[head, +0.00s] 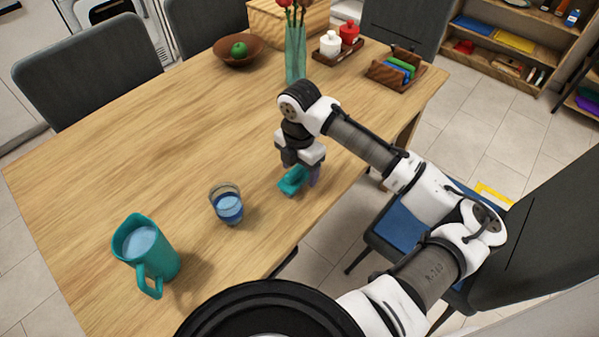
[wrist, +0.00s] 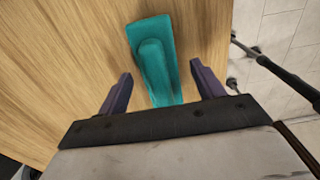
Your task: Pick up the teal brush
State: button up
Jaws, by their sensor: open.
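The teal brush (head: 292,181) lies on the wooden table near its right edge in the head view. In the wrist view the brush (wrist: 154,58) extends from between the fingers to beyond the fingertips, touching neither finger as far as I can see. My gripper (head: 300,176) points down over the brush in the head view and partly hides it. In the wrist view my gripper (wrist: 157,82) is open, with one dark finger on each side of the brush and bare gaps between. The brush's near end is hidden behind the gripper's body.
A glass of blue liquid (head: 228,206) and a teal pitcher (head: 146,252) stand to the left on the table (head: 150,150). A brown bowl (head: 238,51), a teal vase (head: 295,55), a tray (head: 338,44) and a wooden rack (head: 394,70) stand farther back. The table's middle is clear.

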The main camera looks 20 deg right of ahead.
jog(key=c, duration=1.1)
notch_tip(320, 180, up, 20)
jog(key=shift+r+b, duration=0.1)
jog(key=shift+b, duration=0.65)
